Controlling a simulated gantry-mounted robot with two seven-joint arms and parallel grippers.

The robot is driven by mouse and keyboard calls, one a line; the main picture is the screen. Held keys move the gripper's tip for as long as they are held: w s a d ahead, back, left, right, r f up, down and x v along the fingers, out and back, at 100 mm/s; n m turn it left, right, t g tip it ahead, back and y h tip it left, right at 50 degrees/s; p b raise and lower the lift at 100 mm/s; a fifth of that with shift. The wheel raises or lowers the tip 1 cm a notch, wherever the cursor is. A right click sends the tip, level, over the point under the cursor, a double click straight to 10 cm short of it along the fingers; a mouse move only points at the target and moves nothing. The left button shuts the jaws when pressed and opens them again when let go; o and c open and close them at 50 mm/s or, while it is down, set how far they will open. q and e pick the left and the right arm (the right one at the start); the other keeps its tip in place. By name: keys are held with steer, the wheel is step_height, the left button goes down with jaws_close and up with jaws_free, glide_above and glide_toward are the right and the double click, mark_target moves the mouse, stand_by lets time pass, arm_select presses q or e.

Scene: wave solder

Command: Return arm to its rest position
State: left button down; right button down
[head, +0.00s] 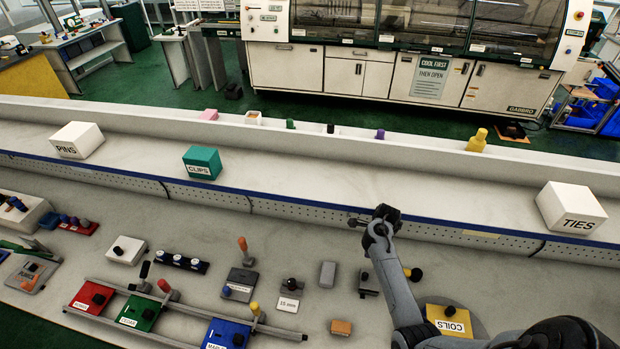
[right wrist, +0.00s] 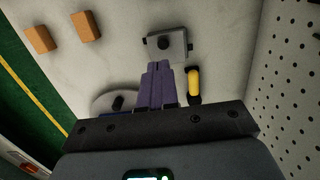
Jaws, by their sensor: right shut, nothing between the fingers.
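My right arm (head: 395,285) comes in from the bottom right of the head view. My right gripper (head: 366,222) is above the bench near the front edge of the raised shelf. In the right wrist view its two purple fingers (right wrist: 157,80) are together and empty. A grey block with a black knob (right wrist: 167,45) shows just past the fingertips in that view, and I cannot tell the gap. My left arm and left gripper are not in view.
The shelf (head: 310,190) carries boxes marked PINS (head: 77,140), CUPS (head: 202,162) and TIES (head: 571,208). A yellow COILS block (head: 449,321) lies beside my right arm. A yellow-and-black piece (right wrist: 194,84) is right of the fingers. Red, green and blue blocks sit along a rail (head: 185,310).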

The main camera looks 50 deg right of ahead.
steer(key=s+a+f+n+g+h, duration=0.2)
steer(key=s+a+f+n+g, duration=0.15)
steer(key=s, duration=0.85)
steer(key=a+r+n+t, duration=0.2)
steer(key=a+r+n, duration=0.2)
steer(key=a+n, duration=0.55)
steer(key=a+r+n+t, duration=0.2)
steer(key=a+r+n, duration=0.35)
steer(key=a, duration=0.75)
steer(key=w+a+r+n+t+y, duration=0.1)
steer(key=a+r+n+t, duration=0.1)
steer(key=a+r+n, duration=0.5)
steer(key=a+n, duration=0.1)
steer(key=n, duration=0.5)
steer(key=shift+w+r+y+p, duration=0.25)
steer(key=shift+w+y+p, duration=0.05)
steer(key=shift+w+p, duration=0.1)
